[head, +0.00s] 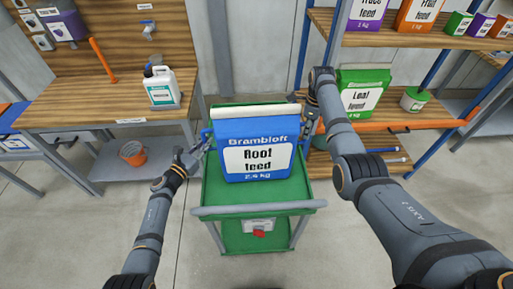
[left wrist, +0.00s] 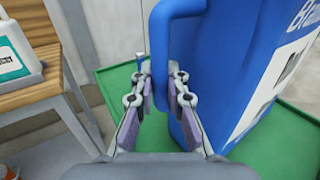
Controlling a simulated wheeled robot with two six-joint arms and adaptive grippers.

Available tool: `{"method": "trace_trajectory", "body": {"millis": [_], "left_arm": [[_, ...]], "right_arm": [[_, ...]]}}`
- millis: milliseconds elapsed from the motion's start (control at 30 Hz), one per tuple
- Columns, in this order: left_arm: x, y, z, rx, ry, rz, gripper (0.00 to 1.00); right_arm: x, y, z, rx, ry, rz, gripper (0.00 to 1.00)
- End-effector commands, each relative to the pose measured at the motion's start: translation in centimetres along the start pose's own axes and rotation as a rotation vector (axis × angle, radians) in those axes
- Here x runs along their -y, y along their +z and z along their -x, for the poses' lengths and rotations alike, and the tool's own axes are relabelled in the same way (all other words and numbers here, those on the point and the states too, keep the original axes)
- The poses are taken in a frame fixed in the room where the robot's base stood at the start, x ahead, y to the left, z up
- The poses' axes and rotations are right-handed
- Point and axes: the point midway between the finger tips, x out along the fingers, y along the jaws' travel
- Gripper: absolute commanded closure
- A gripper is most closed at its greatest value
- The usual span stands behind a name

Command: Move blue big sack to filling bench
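My left gripper (head: 198,146) is at the sack's left handle. In the left wrist view, its fingers (left wrist: 160,80) are apart, with the blue handle (left wrist: 158,40) running down between or just behind them; contact cannot be told. My right gripper (head: 311,118) is at the sack's right side by the other handle; its fingers are too small to read. A wooden bench (head: 60,117), seemingly the filling bench, stands at the left.
A white jug (head: 161,88) stands near the bench's right end, and an orange bucket (head: 133,153) is on its lower shelf. A shelf rack at the right holds a green sack (head: 362,94) and a small tub (head: 415,99).

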Motion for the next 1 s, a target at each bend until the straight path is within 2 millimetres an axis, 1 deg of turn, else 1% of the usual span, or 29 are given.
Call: {"method": "trace_trajectory", "body": {"millis": [33, 100, 133, 567, 600, 833, 1000], "left_arm": [[0.0, 0.0, 0.0, 0.0, 0.001, 0.0, 1.0], [0.0, 0.0, 0.0, 0.0, 0.001, 0.0, 1.0], [0.0, 0.0, 0.0, 0.0, 0.001, 0.0, 1.0], [-0.1, 0.0, 0.1, -0.001, 0.002, 0.0, 1.0], [-0.2, 0.5, -0.1, 0.007, 0.001, -0.002, 1.0], [-0.2, 1.0, 0.0, 0.005, 0.003, -0.003, 1.0], [-0.3, 2.4, 0.0, 0.004, 0.003, -0.004, 1.0]], "right_arm": [[0.1, 0.0, 0.0, 0.0, -0.002, -0.001, 0.89], [0.1, 0.0, 0.0, 0.0, -0.003, -0.001, 0.98], [0.1, 0.0, 0.1, 0.0, -0.003, -0.001, 1.0], [0.1, -0.1, 0.1, -0.001, -0.003, -0.003, 1.0], [0.2, -0.1, 0.4, 0.001, -0.007, -0.003, 1.0], [0.3, -0.2, 1.0, -0.001, -0.007, -0.005, 1.0], [0.3, -0.2, 2.4, -0.002, -0.008, -0.005, 1.0]]}}
